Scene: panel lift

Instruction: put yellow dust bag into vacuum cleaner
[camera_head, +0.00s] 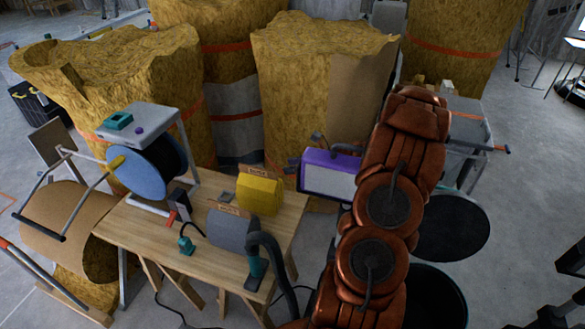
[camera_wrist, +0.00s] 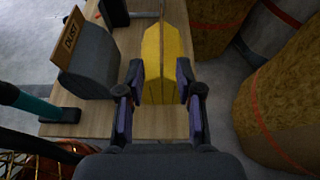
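The yellow dust bag (camera_head: 258,194) stands upright on the wooden table, near its back right edge. In the wrist view the yellow bag (camera_wrist: 161,55) appears between the two fingers of my gripper (camera_wrist: 160,78). The fingers are spread. I cannot tell whether either one touches the bag. In the head view my gripper (camera_head: 303,153) is just right of the bag and partly hidden by my arm. A blue disc on a dark round body (camera_head: 148,170) stands in a metal frame at the table's left; I cannot tell if it is the vacuum cleaner.
A grey bag (camera_head: 228,232) with a "DUST" card stands beside the yellow one. A black hose (camera_head: 268,252) with a teal end is at the table's (camera_head: 150,235) front right. Large straw-coloured rolls (camera_head: 290,90) stand behind. Small teal and red items lie left of the grey bag.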

